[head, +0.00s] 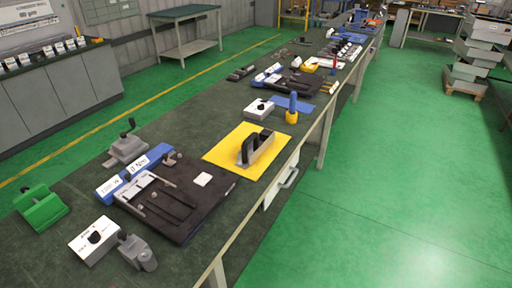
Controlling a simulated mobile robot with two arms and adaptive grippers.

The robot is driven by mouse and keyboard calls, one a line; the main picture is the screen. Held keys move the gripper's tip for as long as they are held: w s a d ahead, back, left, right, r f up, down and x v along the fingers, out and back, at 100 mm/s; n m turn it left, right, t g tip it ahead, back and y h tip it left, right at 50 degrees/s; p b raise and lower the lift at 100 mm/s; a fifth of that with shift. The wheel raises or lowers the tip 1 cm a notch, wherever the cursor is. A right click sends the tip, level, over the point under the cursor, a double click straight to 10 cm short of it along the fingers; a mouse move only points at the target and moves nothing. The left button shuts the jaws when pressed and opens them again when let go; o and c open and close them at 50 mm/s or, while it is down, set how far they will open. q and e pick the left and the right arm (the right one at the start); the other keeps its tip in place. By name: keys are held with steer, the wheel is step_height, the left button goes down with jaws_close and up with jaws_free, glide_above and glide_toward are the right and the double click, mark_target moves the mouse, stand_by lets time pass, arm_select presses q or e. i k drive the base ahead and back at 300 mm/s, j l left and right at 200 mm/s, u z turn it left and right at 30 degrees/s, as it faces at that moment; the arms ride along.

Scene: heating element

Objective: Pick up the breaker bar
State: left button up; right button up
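No gripper of mine shows in the head view. I cannot tell for sure which thing is the breaker bar. Thin dark bars (171,195) and a light grey bar frame (135,187) lie on a black board (205,214) on the near part of the long workbench. A blue block with white labels (133,172) sits along the board's far left edge. A dark grey and metal tool with a raised handle (256,149) lies on a yellow mat (224,157) beyond the board.
The long workbench (222,103) runs away to the upper right. A green clamp-like block (40,207), a white box with a black knob (94,240) and a grey vise-like part (137,252) stand near. A blue-and-yellow upright tool (292,108) is beyond. The green floor (400,190) at right is clear.

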mark_target(254, 145)
steer(key=i+l+u, duration=0.2)
steer(key=i+u, duration=0.3)
steer(key=i+l+u, duration=0.5)
steer(key=j, duration=0.1)
